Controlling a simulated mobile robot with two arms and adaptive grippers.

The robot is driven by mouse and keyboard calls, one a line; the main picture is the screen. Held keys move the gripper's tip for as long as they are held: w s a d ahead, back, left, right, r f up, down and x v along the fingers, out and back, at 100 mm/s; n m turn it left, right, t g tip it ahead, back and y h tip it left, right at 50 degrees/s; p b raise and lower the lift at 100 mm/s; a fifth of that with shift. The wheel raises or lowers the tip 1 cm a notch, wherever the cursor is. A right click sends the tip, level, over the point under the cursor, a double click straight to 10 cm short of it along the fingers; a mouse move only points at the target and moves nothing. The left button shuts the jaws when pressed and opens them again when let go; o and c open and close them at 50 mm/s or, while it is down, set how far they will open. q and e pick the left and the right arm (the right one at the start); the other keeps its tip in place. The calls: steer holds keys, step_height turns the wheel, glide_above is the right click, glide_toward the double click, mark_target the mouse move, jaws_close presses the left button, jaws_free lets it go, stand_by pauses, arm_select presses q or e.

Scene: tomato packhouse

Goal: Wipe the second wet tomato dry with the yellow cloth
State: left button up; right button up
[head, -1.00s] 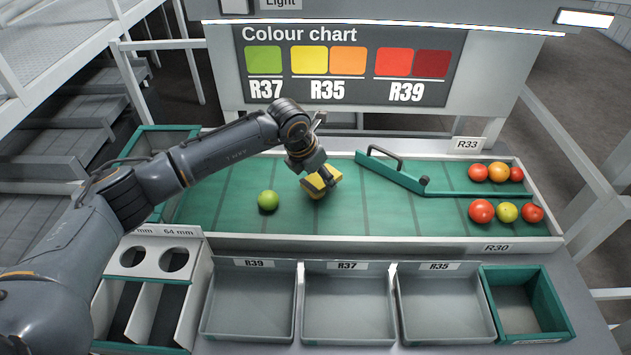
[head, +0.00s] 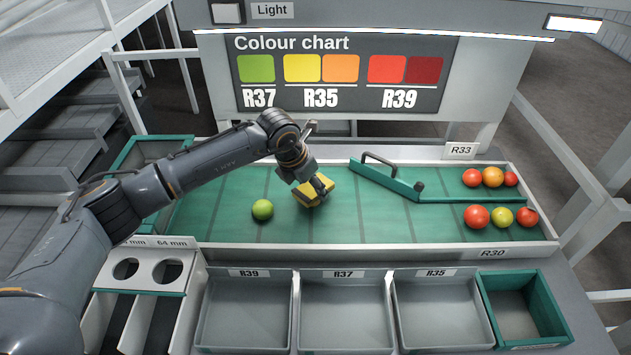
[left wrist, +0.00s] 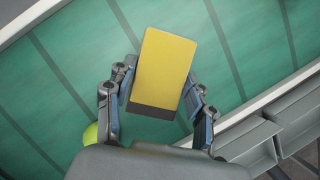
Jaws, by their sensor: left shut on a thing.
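My left gripper (head: 320,186) is shut on the yellow cloth (head: 311,193), which looks like a thick block with a dark lower part. It is over the green belt (head: 225,200), to the right of a green tomato (head: 262,210). In the left wrist view the cloth (left wrist: 164,70) sits between the fingers, and part of the green tomato (left wrist: 91,134) shows at the lower left. I cannot tell whether the cloth touches the belt or hides a tomato under it. No wetness can be made out on the tomatoes. My right gripper is not in view.
A green diverter with a handle (head: 388,178) crosses the belt. Beyond it several red, orange and yellow-green tomatoes (head: 477,217) sit at the right end. Empty grey trays (head: 340,335) and a green crate (head: 555,300) line the front. A sizing box (head: 190,245) stands front left.

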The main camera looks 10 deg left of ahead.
arm_select(q)
steer(key=shift+s+a, duration=0.35)
steer(key=shift+s, duration=0.2)
steer(key=shift+s+a, duration=0.3)
steer(key=shift+s, duration=0.2)
steer(key=shift+w+d+f+b, duration=0.1)
steer(key=shift+w+d+b, duration=0.5)
steer(key=shift+w, duration=0.3)
steer(key=shift+w+d+b, duration=0.3)
steer(key=shift+w+b, duration=0.05)
steer(key=shift+w, duration=0.15)
steer(key=shift+w+d+b, duration=0.3)
steer(key=shift+w+b, duration=0.05)
steer(key=shift+w, duration=0.15)
steer(key=shift+r, duration=0.25)
steer(key=shift+r+p, duration=1.5)
steer(key=shift+r, duration=1.4)
steer(key=shift+f, duration=0.1)
